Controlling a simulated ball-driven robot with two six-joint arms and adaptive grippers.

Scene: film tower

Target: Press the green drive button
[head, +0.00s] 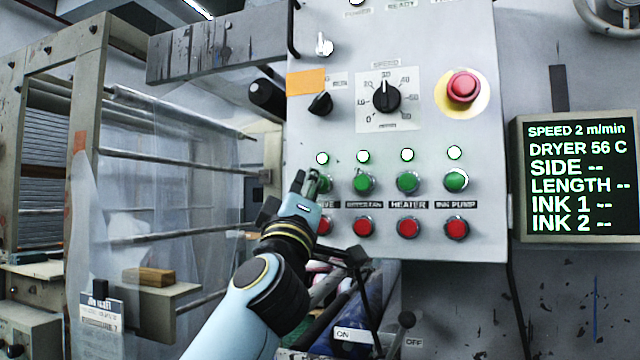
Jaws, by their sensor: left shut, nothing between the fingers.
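The green drive button (327,182) is the leftmost of the row of green buttons on the grey control panel (400,130). My left gripper (309,177) is shut and empty, and its fingertips overlap the left side of this button in the head view. I cannot tell whether the fingertips touch it. The label below, ending in "VE", is partly hidden by my gripper. A small white lamp (322,158) shows above the button. My right gripper is not in view.
Other green buttons (408,182) sit to the right, with red buttons (409,227) below. A speed dial (386,96) and a red emergency knob (462,87) are higher up. A display (577,178) reads "SPEED 2 m/min". An ON/OFF lever (370,300) stands below the panel.

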